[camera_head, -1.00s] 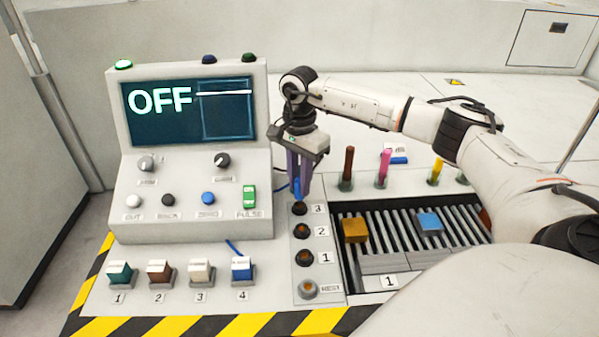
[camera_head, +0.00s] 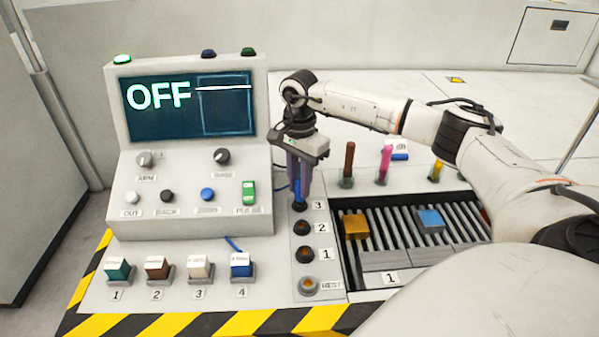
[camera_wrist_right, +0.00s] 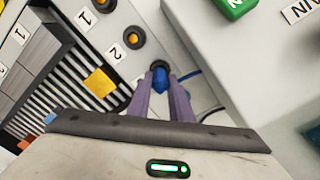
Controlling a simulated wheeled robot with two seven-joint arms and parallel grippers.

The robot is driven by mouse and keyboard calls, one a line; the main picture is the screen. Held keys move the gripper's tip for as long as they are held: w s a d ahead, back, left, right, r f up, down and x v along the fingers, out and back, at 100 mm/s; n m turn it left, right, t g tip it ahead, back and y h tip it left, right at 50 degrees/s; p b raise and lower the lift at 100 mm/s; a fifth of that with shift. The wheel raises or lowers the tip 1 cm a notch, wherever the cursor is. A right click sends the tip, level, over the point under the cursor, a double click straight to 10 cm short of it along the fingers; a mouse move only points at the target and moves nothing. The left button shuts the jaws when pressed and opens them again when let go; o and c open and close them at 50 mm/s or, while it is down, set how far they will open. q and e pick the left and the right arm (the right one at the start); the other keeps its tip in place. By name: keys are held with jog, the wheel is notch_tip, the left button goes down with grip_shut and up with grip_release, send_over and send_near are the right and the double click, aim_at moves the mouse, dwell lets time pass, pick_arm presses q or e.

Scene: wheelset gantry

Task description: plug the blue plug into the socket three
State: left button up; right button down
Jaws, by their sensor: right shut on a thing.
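My right gripper (camera_head: 300,198) points down over the socket strip, its purple fingers shut on the blue plug (camera_head: 299,188). The plug also shows between the fingertips in the right wrist view (camera_wrist_right: 160,80). It is upright, with its lower end at the mouth of socket three (camera_head: 300,207), the dark ring beside label 3. In the right wrist view, the dark rim of socket three (camera_wrist_right: 160,65) shows just beyond the plug. I cannot tell how deep the plug sits. A blue cable runs from it. My left gripper is not in view.
Socket two (camera_head: 303,227), socket one (camera_head: 304,254) and the REST socket (camera_head: 307,285) lie in front, empty. The console (camera_head: 190,190) stands close on the left, its screen reading OFF. The roller rack (camera_head: 410,228) with yellow and blue blocks lies on the right.

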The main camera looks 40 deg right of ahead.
jog(key=shift+f, duration=0.3)
jog(key=c, duration=1.5)
grip_release()
notch_tip(320, 180, up, 10)
jog(key=shift+r, duration=0.2)
jog(key=shift+s+f, duration=0.1)
